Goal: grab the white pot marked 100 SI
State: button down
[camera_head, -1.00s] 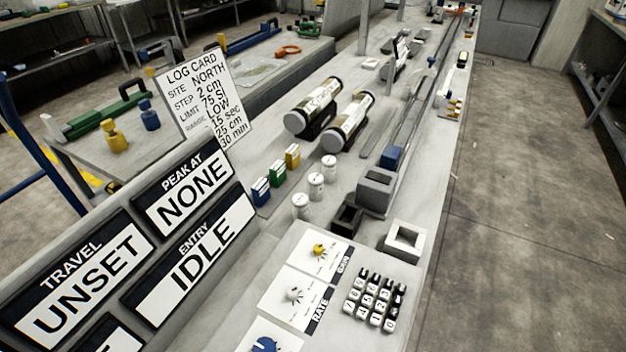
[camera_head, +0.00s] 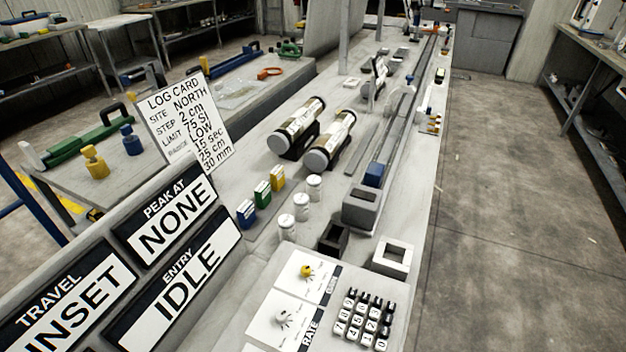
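Three small white pots stand in a row on the grey bench: the far one (camera_head: 314,187), the middle one (camera_head: 301,207) and the near one (camera_head: 286,228). Their markings are too small to read, so I cannot tell which one is marked 100 SI. They stand upright and apart from each other, right of the small coloured boxes. My gripper is not in view.
Blue (camera_head: 246,213), green (camera_head: 262,194) and yellow (camera_head: 277,178) boxes stand just left of the pots. A dark open box (camera_head: 333,241), a white square frame (camera_head: 392,257) and a keypad (camera_head: 362,318) lie nearer. Two core tubes (camera_head: 330,142) lie behind. Display signs (camera_head: 172,222) stand at left.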

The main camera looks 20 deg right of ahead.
aim_at(314, 183)
jog(key=i+l, duration=0.15)
jog(key=l, duration=0.2)
jog(key=i+l+u, duration=0.15)
jog(key=i+l, duration=0.15)
jog(key=l, duration=0.35)
jog(key=i+l+u, duration=0.15)
jog(key=l, duration=0.2)
